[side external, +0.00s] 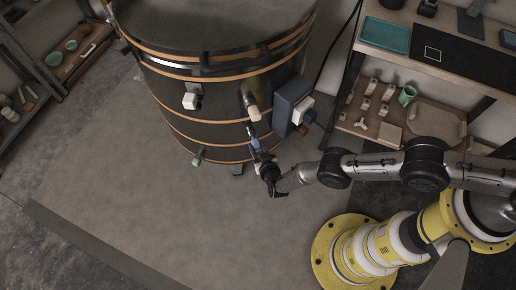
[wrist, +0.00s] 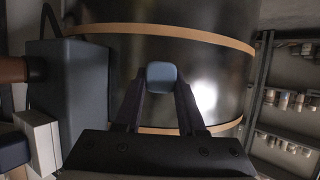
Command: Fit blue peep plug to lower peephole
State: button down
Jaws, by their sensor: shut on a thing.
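A black kiln (side external: 215,122) with copper-coloured bands stands upright at the upper middle of the side view; its curved wall (wrist: 215,75) fills the wrist view. My gripper (side external: 254,136) is close to the kiln's lower right wall. In the wrist view, my gripper (wrist: 161,85) is shut on the blue peep plug (wrist: 162,74), whose rounded square end sits between the fingertips, in front of the wall. Whether the plug touches the wall cannot be told. I cannot make out the lower peephole; the plug and fingers cover part of the wall.
A blue-grey box (side external: 291,103) sits on the kiln's side right beside my gripper, and is close at left in the wrist view (wrist: 85,85). A cream plug (side external: 253,113), a white fitting (side external: 191,101) and a green plug (side external: 198,158) jut from the wall. Shelves (side external: 405,110) stand right.

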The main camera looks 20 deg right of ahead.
jog(key=shift+w, duration=0.6)
dwell(0.3)
jog(key=shift+c, duration=2.1)
grip_release()
jog(key=v, duration=1.4)
jog(key=shift+d, duration=0.1)
